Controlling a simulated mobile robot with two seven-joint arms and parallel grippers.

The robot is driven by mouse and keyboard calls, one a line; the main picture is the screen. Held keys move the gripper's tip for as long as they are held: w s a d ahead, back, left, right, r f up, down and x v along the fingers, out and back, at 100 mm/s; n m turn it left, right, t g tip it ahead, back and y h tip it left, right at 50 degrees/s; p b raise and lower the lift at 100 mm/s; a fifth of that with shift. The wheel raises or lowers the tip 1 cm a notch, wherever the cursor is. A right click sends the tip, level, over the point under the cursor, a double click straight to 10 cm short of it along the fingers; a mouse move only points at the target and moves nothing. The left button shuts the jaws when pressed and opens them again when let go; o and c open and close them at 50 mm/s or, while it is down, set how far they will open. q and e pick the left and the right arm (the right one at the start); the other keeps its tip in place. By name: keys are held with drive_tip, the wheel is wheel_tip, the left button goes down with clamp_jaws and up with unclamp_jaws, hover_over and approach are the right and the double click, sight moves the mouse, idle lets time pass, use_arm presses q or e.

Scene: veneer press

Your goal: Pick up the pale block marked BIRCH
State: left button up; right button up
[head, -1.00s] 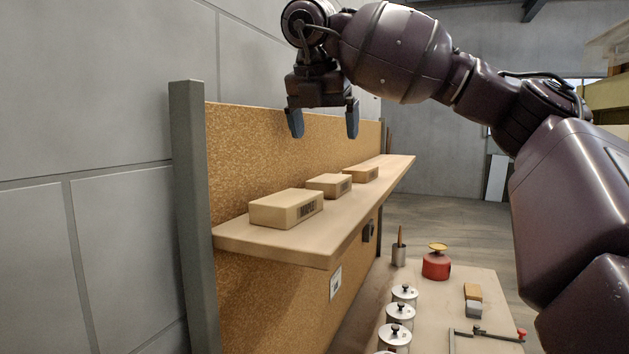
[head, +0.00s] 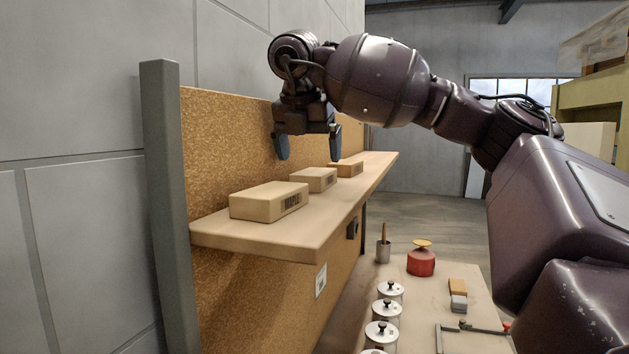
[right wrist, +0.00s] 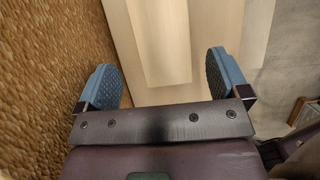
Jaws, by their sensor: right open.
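Three pale blocks lie in a row on a wall shelf (head: 290,232). The nearest block (head: 268,202) has a dark mark on its end that seems to read MAPLE. The middle block (head: 314,180) and the far block (head: 346,169) have marks too small to read, so I cannot tell which is BIRCH. My right gripper (head: 308,148) is open and empty, pointing down above the middle block in the head view. In the right wrist view, a pale block (right wrist: 160,40) shows beyond and between the open fingers (right wrist: 165,80); its mark is not visible. My left gripper is not in view.
A cork board (head: 225,135) stands right behind the shelf, with a grey post (head: 165,200) at its near end. Below is a bench (head: 425,295) with several lidded tins, a red can (head: 421,262), a cup (head: 383,250) and a clamp.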

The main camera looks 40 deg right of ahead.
drive_tip(key=x, duration=0.3)
drive_tip(key=shift+s+d+f+p, duration=0.1)
drive_tip(key=shift+d+f+p, duration=0.05)
drive_tip(key=shift+d+p, duration=0.25)
drive_tip(key=shift+d+f, duration=0.1)
drive_tip(key=shift+f, duration=0.35)
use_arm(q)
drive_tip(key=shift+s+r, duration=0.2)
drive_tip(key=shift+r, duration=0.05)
use_arm(e)
drive_tip(key=c, duration=1)
drive_tip(key=shift+r, duration=0.1)
drive_tip(key=shift+c, duration=0.2)
drive_tip(key=shift+r, duration=0.6)
wheel_tip(320, 180, up, 7)
drive_tip(key=shift+r, duration=0.15)
wheel_tip(320, 180, up, 4)
drive_tip(key=p, duration=0.2)
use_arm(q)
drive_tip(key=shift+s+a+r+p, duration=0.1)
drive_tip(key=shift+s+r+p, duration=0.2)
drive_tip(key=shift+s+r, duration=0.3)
use_arm(e)
wheel_tip(320, 180, up, 7)
hover_over(315, 171)
drive_tip(key=shift+r, duration=0.2)
